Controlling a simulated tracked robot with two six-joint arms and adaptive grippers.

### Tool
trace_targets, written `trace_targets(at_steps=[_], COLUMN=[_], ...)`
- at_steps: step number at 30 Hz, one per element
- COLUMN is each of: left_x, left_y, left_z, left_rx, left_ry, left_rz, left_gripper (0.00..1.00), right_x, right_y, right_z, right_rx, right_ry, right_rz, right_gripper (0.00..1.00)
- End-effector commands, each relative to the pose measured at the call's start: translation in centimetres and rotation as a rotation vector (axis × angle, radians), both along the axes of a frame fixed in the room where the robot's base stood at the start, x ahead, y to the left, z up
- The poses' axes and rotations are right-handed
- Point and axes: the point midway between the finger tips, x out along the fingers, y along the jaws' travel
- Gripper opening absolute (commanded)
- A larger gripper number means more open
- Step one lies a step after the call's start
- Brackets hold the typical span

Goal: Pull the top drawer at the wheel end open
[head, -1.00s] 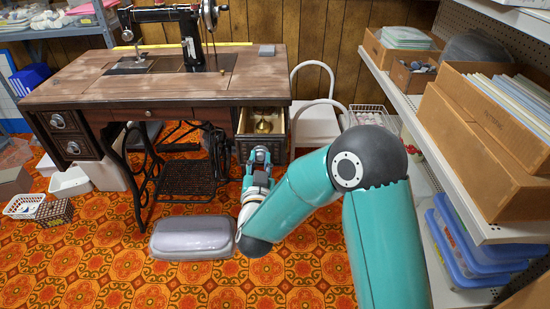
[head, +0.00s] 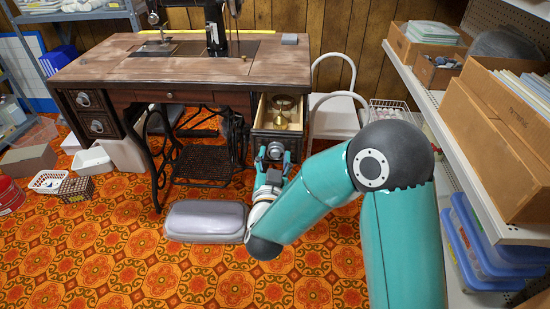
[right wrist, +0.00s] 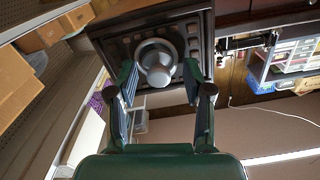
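The top drawer (head: 262,143) at the wheel end of the sewing table (head: 130,68) stands pulled out in the head view. Brass-coloured things (head: 281,112) show inside it. Its dark carved front fills the upper middle of the right wrist view (right wrist: 200,28), with a round grey metal knob (right wrist: 157,66) on it. My right gripper (head: 274,155) is at the drawer front. In the right wrist view its two fingers (right wrist: 160,78) are spread on either side of the knob, with gaps between them and it; it looks open and empty. My left gripper is out of view.
A white chair (head: 335,118) stands right of the drawer. Shelving with cardboard boxes (head: 495,135) and blue bins (head: 480,245) lines the right side.

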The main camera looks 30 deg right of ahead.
Motion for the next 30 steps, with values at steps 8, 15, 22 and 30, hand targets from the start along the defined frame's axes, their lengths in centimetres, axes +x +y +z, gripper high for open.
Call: trace_targets(at_steps=[8,15,22,30], left_x=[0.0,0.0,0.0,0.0], left_y=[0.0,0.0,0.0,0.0], left_z=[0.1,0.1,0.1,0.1], left_rx=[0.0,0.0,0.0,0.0], left_ry=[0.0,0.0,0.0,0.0], left_rz=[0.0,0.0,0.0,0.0], left_gripper=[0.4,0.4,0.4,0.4], right_x=[-0.3,-2.8,-5.6,-6.5], right_y=[0.0,1.6,3.4,3.8], right_z=[0.0,0.0,-0.1,-0.1], right_rx=[-0.001,-0.001,0.001,0.0], right_ry=[-0.001,0.001,0.001,0.0], right_rz=[-0.003,0.0,0.0,-0.004], right_gripper=[0.51,0.51,0.51,0.51])
